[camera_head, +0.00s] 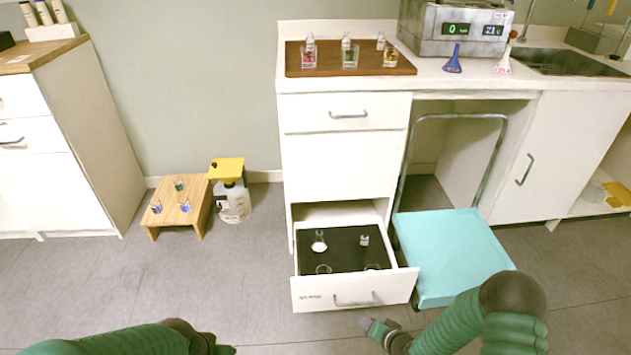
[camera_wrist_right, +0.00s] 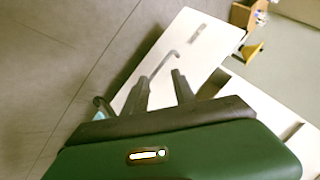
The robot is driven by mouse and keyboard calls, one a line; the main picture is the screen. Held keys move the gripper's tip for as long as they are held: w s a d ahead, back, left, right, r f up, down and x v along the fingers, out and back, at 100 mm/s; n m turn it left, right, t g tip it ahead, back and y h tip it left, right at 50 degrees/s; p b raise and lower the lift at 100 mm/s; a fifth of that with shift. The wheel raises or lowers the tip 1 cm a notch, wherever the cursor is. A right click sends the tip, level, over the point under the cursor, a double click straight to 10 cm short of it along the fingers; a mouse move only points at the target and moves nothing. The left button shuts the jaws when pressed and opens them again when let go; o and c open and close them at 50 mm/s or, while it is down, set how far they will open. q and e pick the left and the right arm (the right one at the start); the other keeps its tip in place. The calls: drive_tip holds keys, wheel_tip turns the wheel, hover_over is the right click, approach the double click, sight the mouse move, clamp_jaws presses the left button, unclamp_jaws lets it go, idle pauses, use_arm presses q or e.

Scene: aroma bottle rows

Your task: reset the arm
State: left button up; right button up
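My right arm comes in from the lower right, and its gripper (camera_head: 367,322) is low in front of the open drawer (camera_head: 345,290). In the right wrist view its two dark fingers (camera_wrist_right: 162,88) stand apart with nothing between them. The drawer's handle (camera_wrist_right: 160,68) shows just beyond the fingertips, and I cannot tell whether they touch it. My left gripper (camera_head: 226,350) is at the bottom edge, mostly cut off, and its fingers cannot be made out.
The drawer holds several small glass items on a black liner. A turquoise cart (camera_head: 455,258) stands right of it. A wooden stool (camera_head: 181,192) with small beakers and a yellow-topped bottle (camera_head: 233,200) are on the left. A wooden board (camera_head: 330,69) with bottles lies on the counter.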

drive_tip(key=s+d+r+n+g+h, duration=0.2)
drive_tip(key=s+r+n+g, duration=0.1)
drive_tip(key=s+r, duration=0.75)
drive_tip(key=s+d+r+n+g+h, duration=0.1)
drive_tip(key=s+r+n+g+h, duration=0.15)
drive_tip(key=s+r, duration=0.8)
wheel_tip(320, 180, up, 37)
drive_tip(key=w+p, duration=0.1)
drive_tip(key=p, duration=3.5)
drive_tip(key=shift+w+y, duration=0.3)
drive_tip(key=shift+y, duration=0.15)
drive_tip(key=shift+d, duration=0.1)
